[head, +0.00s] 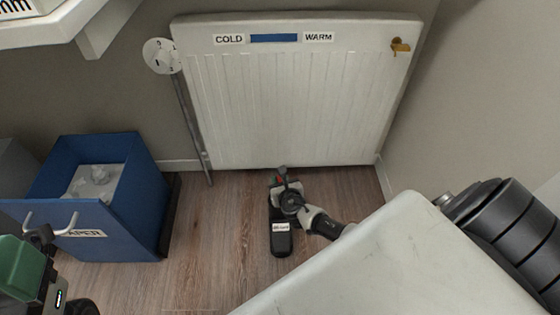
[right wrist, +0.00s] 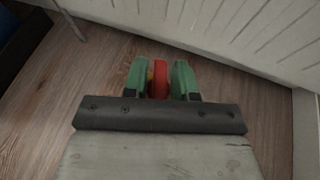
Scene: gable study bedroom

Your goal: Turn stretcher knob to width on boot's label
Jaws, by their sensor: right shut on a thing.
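A dark boot (head: 282,242) stands on the wood floor in front of the radiator. It bears a small white label (head: 281,227), whose print is too small to read. My right gripper (head: 280,181) is at the boot's far end in the head view, its fingers partly hidden by its own wrist. In the right wrist view its two green fingers are shut on a red knob (right wrist: 159,78), one on each side. The knob's markings cannot be made out. My left gripper (head: 30,268) shows only partly at the lower left edge, and its fingertips cannot be made out.
A white radiator (head: 290,110) marked COLD and WARM stands close behind the boot, with a round dial (head: 161,56) at its left. A blue bin (head: 140,200) with a PAPER label stands at left. Floor is clear between bin and boot.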

